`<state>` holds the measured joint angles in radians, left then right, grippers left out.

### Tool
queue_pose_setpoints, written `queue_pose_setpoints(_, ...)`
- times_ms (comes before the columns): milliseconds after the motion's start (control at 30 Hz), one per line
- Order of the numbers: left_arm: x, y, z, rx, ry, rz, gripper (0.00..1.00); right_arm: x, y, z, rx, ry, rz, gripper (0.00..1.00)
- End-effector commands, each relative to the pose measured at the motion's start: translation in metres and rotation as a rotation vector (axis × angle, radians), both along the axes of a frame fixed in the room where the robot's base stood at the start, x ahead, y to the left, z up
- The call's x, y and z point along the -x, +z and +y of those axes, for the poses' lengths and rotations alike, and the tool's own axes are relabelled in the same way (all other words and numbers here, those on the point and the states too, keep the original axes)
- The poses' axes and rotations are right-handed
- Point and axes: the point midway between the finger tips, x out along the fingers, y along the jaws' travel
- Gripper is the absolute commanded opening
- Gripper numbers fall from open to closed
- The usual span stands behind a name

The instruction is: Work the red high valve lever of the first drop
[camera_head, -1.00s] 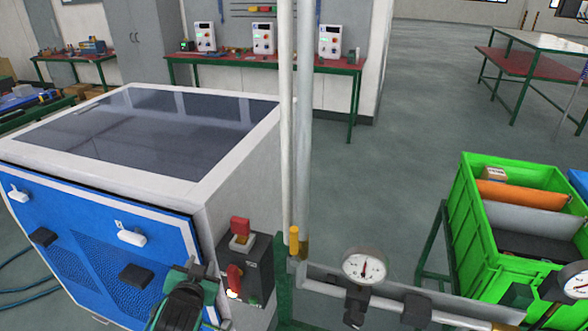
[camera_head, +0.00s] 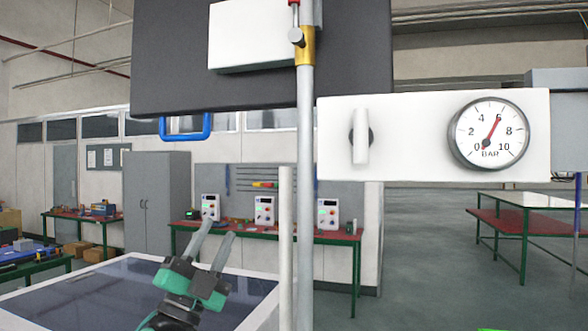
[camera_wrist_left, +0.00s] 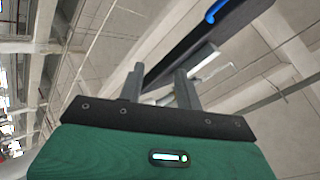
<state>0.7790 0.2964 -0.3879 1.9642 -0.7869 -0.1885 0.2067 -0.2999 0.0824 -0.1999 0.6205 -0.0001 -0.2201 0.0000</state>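A red lever (camera_head: 294,14) shows at the top edge of the head view, on a brass valve (camera_head: 305,46) on the upright grey pipe (camera_head: 305,130). Its upper part is cut off by the picture edge. My left gripper (camera_head: 217,229) is below and to the left of that valve, pointing up, its two grey fingers apart and nothing between them. The left wrist view also shows the fingers (camera_wrist_left: 160,68) open and empty. I cannot make out the red lever in the wrist view. My right gripper is not in view.
A dark panel (camera_head: 180,60) with a blue handle (camera_head: 188,128) hangs above my left gripper. A white board with a pressure gauge (camera_head: 497,134) is right of the pipe. A second, shorter white pipe (camera_head: 286,240) and a glass-topped cabinet (camera_head: 80,300) are below.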

Motion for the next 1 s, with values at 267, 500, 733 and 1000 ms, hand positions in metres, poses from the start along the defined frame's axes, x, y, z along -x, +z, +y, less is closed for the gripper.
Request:
queue_pose_setpoints(267, 0.040, 0.112, -0.047, -0.313, -0.015, -0.361, 0.35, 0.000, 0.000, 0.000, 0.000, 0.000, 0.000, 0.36)
queue_pose_setpoints(500, 0.077, 0.180, -0.081, -0.616, 0.019, -0.601, 0.35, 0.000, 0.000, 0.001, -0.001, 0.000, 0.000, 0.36)
queue_pose_setpoints(733, 0.106, 0.233, -0.098, -0.914, 0.101, -0.760, 0.35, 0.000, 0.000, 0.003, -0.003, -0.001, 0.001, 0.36)
queue_pose_setpoints(1000, 0.135, 0.292, -0.093, -1.271, 0.263, -0.841, 0.35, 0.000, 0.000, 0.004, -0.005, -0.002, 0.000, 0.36)
